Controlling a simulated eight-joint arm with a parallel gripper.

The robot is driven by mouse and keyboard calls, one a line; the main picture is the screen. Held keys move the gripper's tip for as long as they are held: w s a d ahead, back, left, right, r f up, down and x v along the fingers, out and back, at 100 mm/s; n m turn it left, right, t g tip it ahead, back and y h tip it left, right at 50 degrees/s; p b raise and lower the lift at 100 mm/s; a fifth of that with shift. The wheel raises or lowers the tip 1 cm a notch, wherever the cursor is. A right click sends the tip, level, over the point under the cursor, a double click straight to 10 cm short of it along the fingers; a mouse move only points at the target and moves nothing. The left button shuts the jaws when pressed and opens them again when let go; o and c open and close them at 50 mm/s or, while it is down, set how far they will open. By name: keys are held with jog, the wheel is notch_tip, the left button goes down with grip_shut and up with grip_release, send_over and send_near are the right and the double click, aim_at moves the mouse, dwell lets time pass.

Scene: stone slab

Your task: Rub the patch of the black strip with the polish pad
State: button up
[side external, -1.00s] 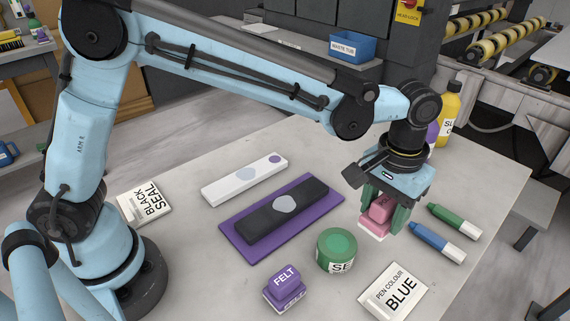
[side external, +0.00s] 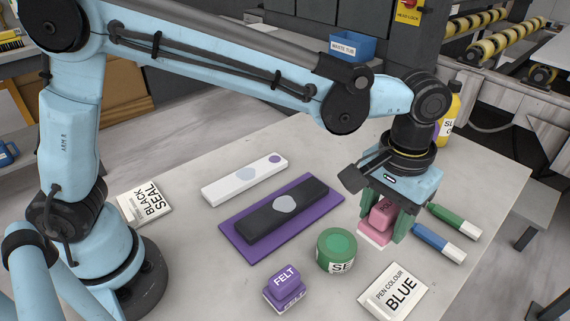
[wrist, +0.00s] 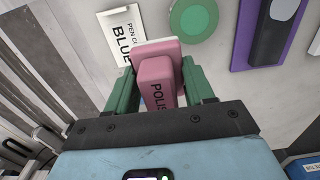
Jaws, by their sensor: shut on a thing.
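The black strip (side external: 312,196) lies on a purple mat (side external: 232,236) in the middle of the slab. A light grey patch (side external: 285,203) marks its middle; strip and patch also show at the top right of the wrist view (wrist: 284,8). My gripper (side external: 385,222) is shut on the pink polish pad (side external: 382,216), to the right of the strip and mat. The pad is between the green fingers, with its lettered pink grip (wrist: 159,88) toward my wrist. I cannot tell whether its pale underside touches the slab.
A green-lidded tin (side external: 337,247) and a purple felt pad (side external: 285,287) stand in front of the mat. A white strip (side external: 245,180) lies behind it. Green (side external: 453,218) and blue (side external: 438,242) pens lie right of my gripper. A "PEN COLOUR BLUE" card (side external: 395,291) lies at the front.

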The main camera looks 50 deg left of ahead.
jog(key=w+a, duration=0.2)
jog(key=a, duration=1)
send_near(284, 204)
jog(key=w+r, duration=0.2)
jog(key=w, duration=0.2)
jog(key=shift+s+f, duration=0.15)
jog(key=shift+f, duration=3.05)
jog(key=shift+f, duration=1)
jog(key=shift+s, duration=0.1)
jog(key=shift+s+r, duration=0.1)
jog(key=shift+s, duration=1.65)
